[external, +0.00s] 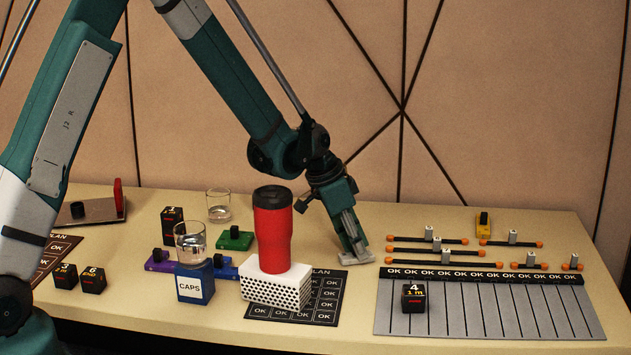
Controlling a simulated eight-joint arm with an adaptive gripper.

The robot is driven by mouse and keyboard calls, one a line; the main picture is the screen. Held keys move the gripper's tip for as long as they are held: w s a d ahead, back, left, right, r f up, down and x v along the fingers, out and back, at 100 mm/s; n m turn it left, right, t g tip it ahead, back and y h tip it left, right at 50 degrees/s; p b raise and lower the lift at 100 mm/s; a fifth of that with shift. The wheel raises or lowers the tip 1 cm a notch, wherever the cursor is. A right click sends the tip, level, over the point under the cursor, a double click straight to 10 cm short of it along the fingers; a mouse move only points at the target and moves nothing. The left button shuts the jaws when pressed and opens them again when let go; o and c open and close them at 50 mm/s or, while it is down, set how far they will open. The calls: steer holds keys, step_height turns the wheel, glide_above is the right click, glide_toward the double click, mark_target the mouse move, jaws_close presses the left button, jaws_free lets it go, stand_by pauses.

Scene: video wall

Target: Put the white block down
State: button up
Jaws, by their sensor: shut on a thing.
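My gripper (355,253) points down at the tabletop right of centre, with its fingers shut. A small pale thing at the fingertips, seemingly the white block, is hard to tell apart from the light grey fingers. It is at or just above the table; contact cannot be told. A larger white block with black holes (262,291) stands left of my gripper, on the edge of a black OK mat (325,307). A red tumbler with a black lid (272,230) stands on this larger block.
A blue CAPS box (196,284) bears a glass (190,243). Another glass (217,206) stands behind. On the right are orange-ended rods with small pale blocks (429,233), a yellow block (483,221), and a grey lined board (480,318) with a black block (413,297).

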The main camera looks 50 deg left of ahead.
steer(key=shift+f, duration=0.15)
steer(key=o, duration=1)
steer(key=p+v, duration=0.2)
steer(key=v, duration=1)
stand_by(0.5)
